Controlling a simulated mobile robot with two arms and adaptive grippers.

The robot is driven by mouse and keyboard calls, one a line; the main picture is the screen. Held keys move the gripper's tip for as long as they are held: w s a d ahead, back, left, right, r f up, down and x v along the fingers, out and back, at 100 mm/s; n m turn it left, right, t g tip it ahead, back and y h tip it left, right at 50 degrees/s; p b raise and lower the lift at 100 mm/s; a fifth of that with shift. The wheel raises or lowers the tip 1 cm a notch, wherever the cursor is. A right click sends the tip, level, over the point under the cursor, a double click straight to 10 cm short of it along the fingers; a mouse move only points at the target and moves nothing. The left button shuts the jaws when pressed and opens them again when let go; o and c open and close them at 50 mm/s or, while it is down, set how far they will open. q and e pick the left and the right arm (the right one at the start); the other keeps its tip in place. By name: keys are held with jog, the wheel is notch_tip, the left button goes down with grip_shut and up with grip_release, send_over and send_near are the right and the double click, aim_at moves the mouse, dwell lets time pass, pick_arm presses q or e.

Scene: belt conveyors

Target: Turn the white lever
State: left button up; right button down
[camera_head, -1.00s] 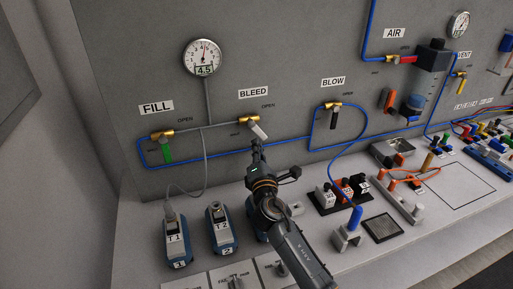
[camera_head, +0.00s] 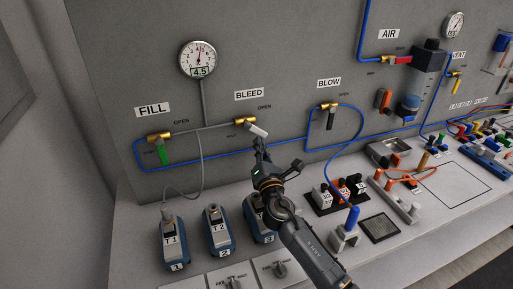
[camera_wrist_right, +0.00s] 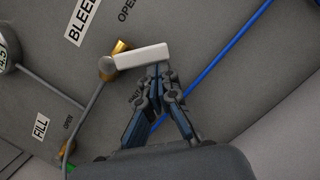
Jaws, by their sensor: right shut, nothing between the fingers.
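The white lever (camera_head: 257,130) sits on the brass BLEED valve (camera_head: 239,125) on the grey panel. It points right and slightly down from the valve. It also shows in the right wrist view (camera_wrist_right: 143,56), with the brass fitting at its left end. My right gripper (camera_head: 259,143) is shut and empty, just below the lever's free end. In the right wrist view its closed fingertips (camera_wrist_right: 158,69) meet the lever's lower edge, touching or nearly so. My left gripper is not in view.
The FILL valve's green lever (camera_head: 164,151) is to the left, and the BLOW valve's dark lever (camera_head: 330,119) to the right. A blue hose (camera_head: 205,160) runs behind my gripper. Blue-and-grey units (camera_head: 218,237) stand on the bench below.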

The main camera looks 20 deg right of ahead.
jog(key=d+n, duration=0.1)
jog(key=n, duration=0.1)
jog(key=d+r+n+y, duration=0.1)
jog(key=n, duration=0.1)
jog(key=shift+r+n+t+p, duration=0.2)
jog(key=shift+n+t+p, duration=0.1)
jog(key=shift+p, duration=0.05)
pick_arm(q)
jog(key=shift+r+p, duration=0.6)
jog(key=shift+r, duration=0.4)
pick_arm(e)
jog(key=shift+w+d+r+n+y, duration=0.1)
jog(key=shift+d+r+n+y, duration=0.2)
jog(key=shift+n, duration=0.45)
jog(key=shift+s+d+r+n+y, duration=0.1)
jog(key=shift+r+n+y, duration=0.15)
jog(key=shift+n+y, duration=0.4)
jog(key=shift+w+d+r+n+y, duration=0.15)
jog(key=shift+r+n, duration=0.1)
jog(key=shift+n, duration=0.65)
